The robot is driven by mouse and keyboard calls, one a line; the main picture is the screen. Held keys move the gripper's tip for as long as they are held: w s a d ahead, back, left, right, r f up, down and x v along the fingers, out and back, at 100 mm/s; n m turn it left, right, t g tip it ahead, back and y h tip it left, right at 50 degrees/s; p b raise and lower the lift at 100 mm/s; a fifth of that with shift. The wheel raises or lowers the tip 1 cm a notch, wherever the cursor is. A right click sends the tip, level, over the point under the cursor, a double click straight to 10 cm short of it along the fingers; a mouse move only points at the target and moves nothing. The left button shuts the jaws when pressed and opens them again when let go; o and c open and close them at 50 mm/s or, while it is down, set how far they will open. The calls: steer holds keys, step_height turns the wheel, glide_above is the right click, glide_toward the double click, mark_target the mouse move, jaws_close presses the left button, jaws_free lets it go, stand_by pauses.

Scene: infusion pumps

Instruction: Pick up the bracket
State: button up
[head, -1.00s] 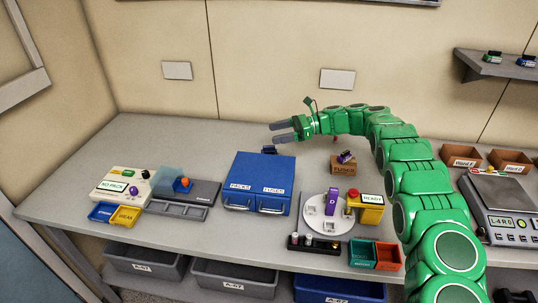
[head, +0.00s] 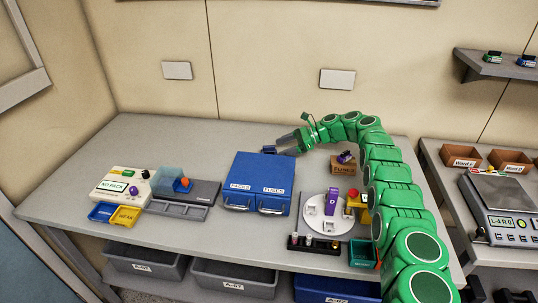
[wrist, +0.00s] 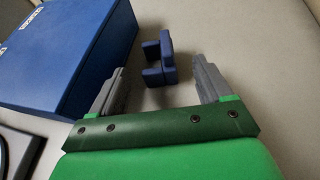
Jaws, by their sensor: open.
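The bracket (wrist: 158,62) is a small dark blue, notched piece on the grey table, just right of the blue cabinet (wrist: 85,45) in the wrist view. In the head view the bracket (head: 268,149) shows small behind the cabinet's top right corner (head: 260,168). My gripper (head: 281,148) is right beside it, low near the table. In the wrist view my gripper (wrist: 160,68) is open, with the bracket ahead and between the lines of its two grey fingers. A gap shows on both sides; the left one is smaller.
The cabinet stands close by my left finger. A cardboard fuse box (head: 342,168) and a white round turntable (head: 326,212) are to the right. A tester (head: 124,188) stands at the left. The table behind the bracket is clear.

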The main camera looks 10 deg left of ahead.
mark_target(269, 152)
steer(key=shift+x, duration=3.2)
steer(key=shift+s, duration=0.15)
steer(key=shift+d, duration=0.1)
steer(key=shift+c, duration=0.3)
steer(key=c, duration=1.1)
